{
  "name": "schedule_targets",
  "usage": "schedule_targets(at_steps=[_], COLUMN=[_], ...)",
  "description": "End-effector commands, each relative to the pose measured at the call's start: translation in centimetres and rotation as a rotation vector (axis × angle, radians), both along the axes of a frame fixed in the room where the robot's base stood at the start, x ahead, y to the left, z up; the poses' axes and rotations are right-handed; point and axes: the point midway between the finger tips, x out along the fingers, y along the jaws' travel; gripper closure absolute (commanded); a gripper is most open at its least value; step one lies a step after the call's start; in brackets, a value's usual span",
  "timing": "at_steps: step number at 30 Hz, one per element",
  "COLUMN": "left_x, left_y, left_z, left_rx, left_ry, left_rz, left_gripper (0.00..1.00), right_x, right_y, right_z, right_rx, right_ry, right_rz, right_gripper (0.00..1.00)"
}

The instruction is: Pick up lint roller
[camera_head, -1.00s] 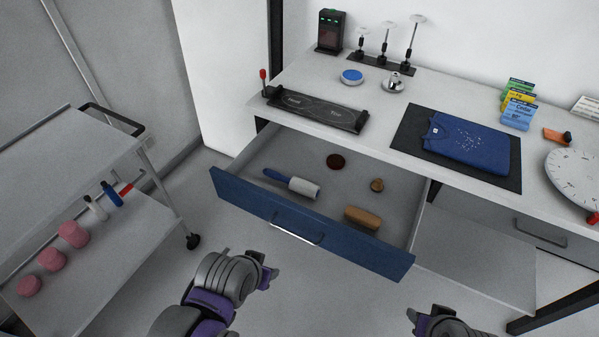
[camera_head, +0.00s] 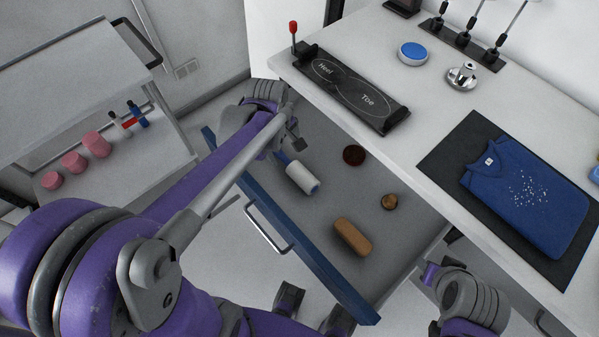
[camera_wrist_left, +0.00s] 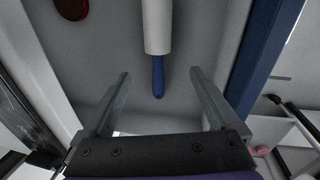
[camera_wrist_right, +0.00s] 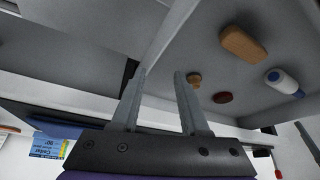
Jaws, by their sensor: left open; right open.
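The lint roller (camera_head: 303,178), a white cylinder with a blue handle, lies in the open blue-fronted drawer (camera_head: 275,222). My left gripper (camera_head: 293,118) is over the drawer's left end, by the handle. In the left wrist view the open, empty fingers (camera_wrist_left: 158,98) sit either side of the blue handle's end (camera_wrist_left: 158,80), with the white roller beyond. Part of the handle is hidden by the gripper in the head view. My right gripper (camera_wrist_right: 160,100) is open and empty near the drawer's right side; the roller also shows in the right wrist view (camera_wrist_right: 281,80).
A wooden brush (camera_head: 352,237), a dark red disc (camera_head: 353,155) and a small brown piece (camera_head: 389,201) share the drawer. The worktop (camera_head: 440,110) overhangs its back, with a heel-toe plate (camera_head: 352,90) and folded blue shirt (camera_head: 525,195). A cart (camera_head: 90,90) stands at left.

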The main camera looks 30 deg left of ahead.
Motion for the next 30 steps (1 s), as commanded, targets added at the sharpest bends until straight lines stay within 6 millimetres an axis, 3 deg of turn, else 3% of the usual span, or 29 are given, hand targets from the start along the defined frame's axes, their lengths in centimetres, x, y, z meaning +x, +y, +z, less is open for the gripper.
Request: schedule_targets(at_steps=[12,30], left_x=[1.5,2.3], left_y=[0.4,-0.2], left_z=[-5.5,-11.3], left_rx=[-0.02,-0.02], left_ry=[0.021,0.02], left_rz=[0.083,0.081], left_gripper=[0.05,0.05], right_x=[-0.2,-0.3], right_y=[0.0,0.0], right_z=[-0.9,-1.4], right_rx=[0.0,0.0], right_ry=[0.004,0.006], right_rz=[0.0,0.0], right_gripper=[0.55,0.55])
